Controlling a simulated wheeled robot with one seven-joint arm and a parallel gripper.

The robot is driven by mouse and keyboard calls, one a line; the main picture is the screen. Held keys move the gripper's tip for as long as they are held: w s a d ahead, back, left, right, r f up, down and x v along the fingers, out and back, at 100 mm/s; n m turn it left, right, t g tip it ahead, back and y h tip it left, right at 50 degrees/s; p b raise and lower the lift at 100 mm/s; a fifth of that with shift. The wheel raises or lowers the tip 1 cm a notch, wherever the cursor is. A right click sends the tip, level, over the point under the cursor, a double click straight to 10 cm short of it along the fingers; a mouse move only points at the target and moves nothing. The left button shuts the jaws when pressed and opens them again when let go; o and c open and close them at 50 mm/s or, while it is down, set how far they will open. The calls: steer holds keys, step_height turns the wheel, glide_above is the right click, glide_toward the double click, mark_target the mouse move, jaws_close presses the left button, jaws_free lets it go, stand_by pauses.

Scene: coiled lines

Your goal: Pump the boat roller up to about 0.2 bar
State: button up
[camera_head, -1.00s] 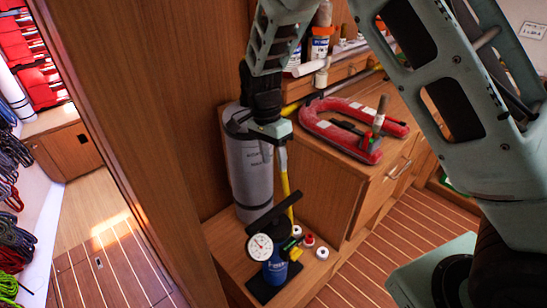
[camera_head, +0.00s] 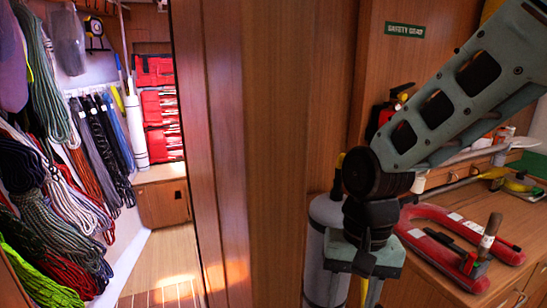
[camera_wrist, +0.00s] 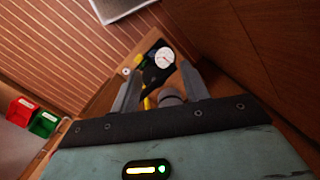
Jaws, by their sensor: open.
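The boat roller (camera_head: 322,245) is a grey upright cylinder in the head view, partly hidden behind my gripper (camera_head: 370,292). In the wrist view, my gripper (camera_wrist: 160,70) is open, its two fingers pointing down toward the pump. The pump's white round gauge (camera_wrist: 164,57) shows beyond the fingertips, with the dark pump handle (camera_wrist: 155,76) beside it. The gauge reading is too small to tell. A yellow hose (camera_wrist: 146,103) runs between the fingers. A brownish-grey round thing (camera_wrist: 170,97) sits between them too; I cannot tell what it is. The pump is out of the head view.
A wooden partition (camera_head: 278,130) stands left of my arm. Coiled ropes (camera_head: 50,210) hang at far left. Red and green boxes (camera_wrist: 22,110) show in the wrist view.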

steer(key=s+d+r+n+t, duration=0.1)
steer(key=s+r+n, duration=0.1)
steer(key=s+n, duration=0.7)
steer(key=s, duration=0.3)
steer(key=shift+s+d+n+t, duration=0.25)
steer(key=shift+s+n+t, duration=0.05)
steer(key=shift+r, duration=0.1)
